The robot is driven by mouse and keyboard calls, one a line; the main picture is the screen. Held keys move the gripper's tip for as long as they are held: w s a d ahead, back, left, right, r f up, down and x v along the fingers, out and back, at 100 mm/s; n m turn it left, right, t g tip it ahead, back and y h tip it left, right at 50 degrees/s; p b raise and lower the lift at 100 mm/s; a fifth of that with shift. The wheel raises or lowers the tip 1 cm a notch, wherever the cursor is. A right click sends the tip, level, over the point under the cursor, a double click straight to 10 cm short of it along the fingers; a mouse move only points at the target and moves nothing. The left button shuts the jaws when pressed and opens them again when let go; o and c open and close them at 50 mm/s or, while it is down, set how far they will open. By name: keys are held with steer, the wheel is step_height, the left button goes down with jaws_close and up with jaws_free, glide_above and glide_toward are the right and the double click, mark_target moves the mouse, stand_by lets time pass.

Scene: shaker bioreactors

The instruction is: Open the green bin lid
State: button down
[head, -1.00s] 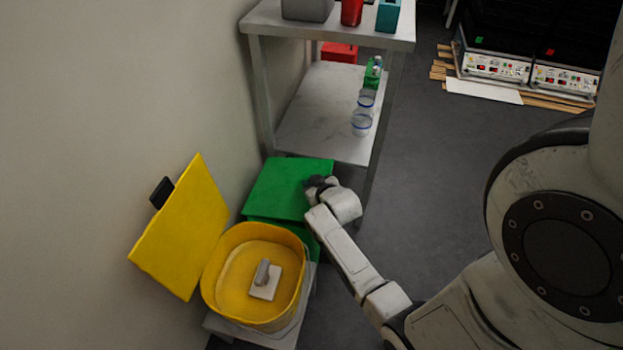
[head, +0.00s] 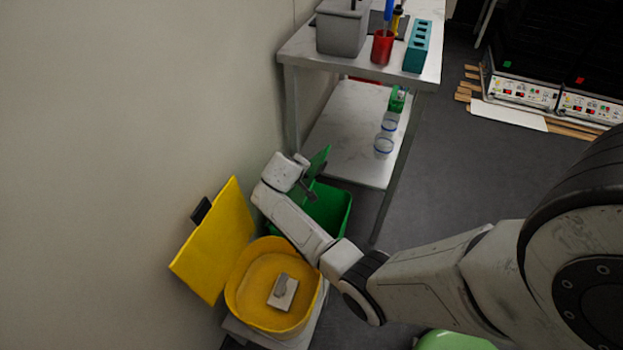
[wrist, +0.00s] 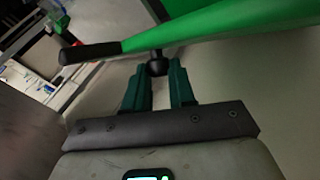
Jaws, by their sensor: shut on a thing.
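The green bin (head: 338,212) stands beside the yellow bin, below the metal shelf table. Its green lid (head: 320,159) is tilted up steeply, so the bin's inside shows. My arm covers part of the lid and bin. My gripper (head: 308,192) is at the lid; its fingers are small and partly hidden in the head view. In the wrist view, the teal fingers of my gripper (wrist: 160,82) are closed around a black knob (wrist: 156,66) under the green lid (wrist: 220,28). A dark grip (wrist: 90,52) sits at the lid's edge.
The yellow bin (head: 237,283) is open, with its yellow lid (head: 215,245) leaning toward the wall and a grey-white object (head: 283,291) inside. The shelf table (head: 345,140) stands close behind the green bin. Floor at right (head: 460,175) is clear.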

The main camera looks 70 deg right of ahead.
steer(key=shift+w+a+r+g, duration=0.1)
steer(key=shift+w+r+g, duration=0.2)
steer(key=shift+w, duration=0.35)
steer(key=shift+w+r+g, duration=0.15)
steer(key=shift+w+g, duration=0.15)
steer(key=shift+w, duration=0.3)
steer(key=shift+n, duration=0.3)
steer(key=c, duration=0.9)
jaws_free()
steer(key=shift+c, duration=0.2)
steer(key=p+v, duration=0.2)
steer(key=v, duration=0.8)
steer(key=shift+a+r, duration=0.25)
steer(key=shift+a, duration=0.05)
steer(key=shift+f, duration=0.1)
